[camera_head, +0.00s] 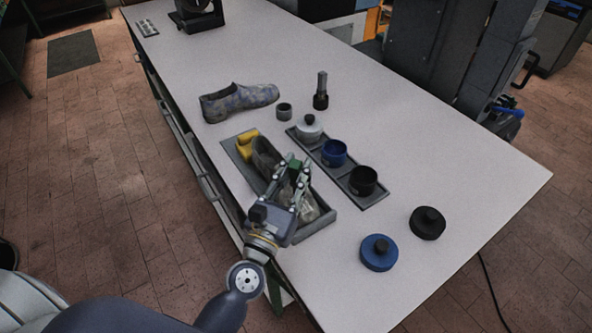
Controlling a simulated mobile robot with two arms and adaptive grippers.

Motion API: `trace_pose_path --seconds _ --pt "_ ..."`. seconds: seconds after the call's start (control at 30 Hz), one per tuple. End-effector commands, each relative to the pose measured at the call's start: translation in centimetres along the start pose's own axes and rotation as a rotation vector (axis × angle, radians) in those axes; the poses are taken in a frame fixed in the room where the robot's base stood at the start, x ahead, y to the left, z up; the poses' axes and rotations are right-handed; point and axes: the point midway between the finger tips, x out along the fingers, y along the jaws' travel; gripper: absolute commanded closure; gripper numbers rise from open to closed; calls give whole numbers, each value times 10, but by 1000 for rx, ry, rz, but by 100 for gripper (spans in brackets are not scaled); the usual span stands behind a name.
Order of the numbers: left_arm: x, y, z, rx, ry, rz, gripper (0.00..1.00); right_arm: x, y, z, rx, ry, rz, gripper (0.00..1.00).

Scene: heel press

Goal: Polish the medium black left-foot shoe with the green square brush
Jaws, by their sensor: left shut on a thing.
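My left gripper (291,180) reaches in from the bottom and is shut on a green brush (293,164), only partly visible between the fingers. Another shoe (240,100), patchy blue-grey, lies on the table beyond the tray. My right gripper is not in view.
A rack (377,200) beside the tray holds a lidded white tin (309,127), an open blue tin (334,152) and an open black tin (363,180). Blue (379,253) and black (427,223) lids lie nearby. A yellow object (247,141) is in the tray. The table's right side is clear.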

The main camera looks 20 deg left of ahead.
Motion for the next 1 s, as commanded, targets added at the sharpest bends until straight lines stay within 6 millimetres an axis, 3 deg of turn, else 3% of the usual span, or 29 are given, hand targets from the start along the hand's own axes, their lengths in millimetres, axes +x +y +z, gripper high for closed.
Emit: trace_pose_path --seconds 1.0 --pt "5 -4 -10 -1 -1 1 100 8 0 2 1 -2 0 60"
